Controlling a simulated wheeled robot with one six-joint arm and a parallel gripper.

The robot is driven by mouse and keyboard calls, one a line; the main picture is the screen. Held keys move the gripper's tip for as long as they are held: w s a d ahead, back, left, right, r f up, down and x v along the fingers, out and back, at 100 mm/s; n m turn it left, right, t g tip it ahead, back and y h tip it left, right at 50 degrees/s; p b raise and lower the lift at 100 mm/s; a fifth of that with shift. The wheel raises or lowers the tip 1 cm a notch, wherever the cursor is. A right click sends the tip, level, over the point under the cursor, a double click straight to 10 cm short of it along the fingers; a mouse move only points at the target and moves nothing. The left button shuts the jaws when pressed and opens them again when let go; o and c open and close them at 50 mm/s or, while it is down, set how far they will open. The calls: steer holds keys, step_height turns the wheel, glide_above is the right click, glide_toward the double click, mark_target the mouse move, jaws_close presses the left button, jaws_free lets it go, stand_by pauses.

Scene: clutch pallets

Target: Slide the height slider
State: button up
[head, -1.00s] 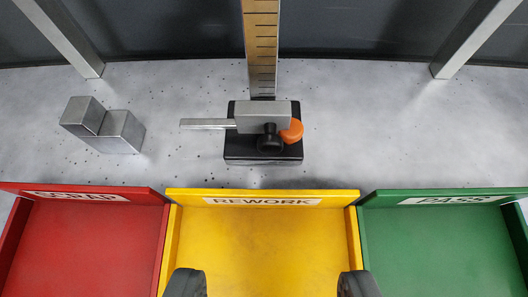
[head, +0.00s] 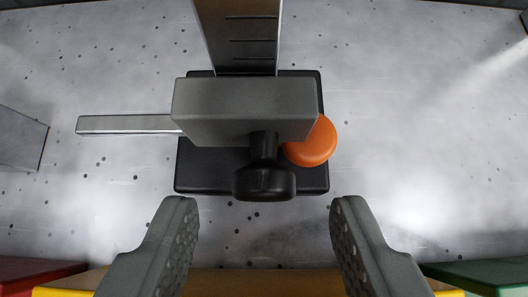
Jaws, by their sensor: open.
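The height slider (head: 225,110) is a grey block on an upright ruled column (head: 240,45), low over a black base (head: 200,168). A flat metal arm (head: 125,124) sticks out from its left side. A black knob (head: 264,180) projects from its front toward me, and an orange round knob (head: 313,145) sits at its right. My gripper (head: 262,215) is open and empty. Its two fingers stand apart at the bottom of the view, on either side of the black knob's line and short of it, not touching it.
A grey metal block (head: 20,140) lies at the left edge. Parts of the red tray (head: 35,272), the yellow tray (head: 275,282) and the green tray (head: 485,274) show along the bottom. The speckled grey table is clear to the right of the base.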

steer(key=shift+x, duration=1.05)
jaws_close()
step_height(320, 180, up, 11)
jaws_free()
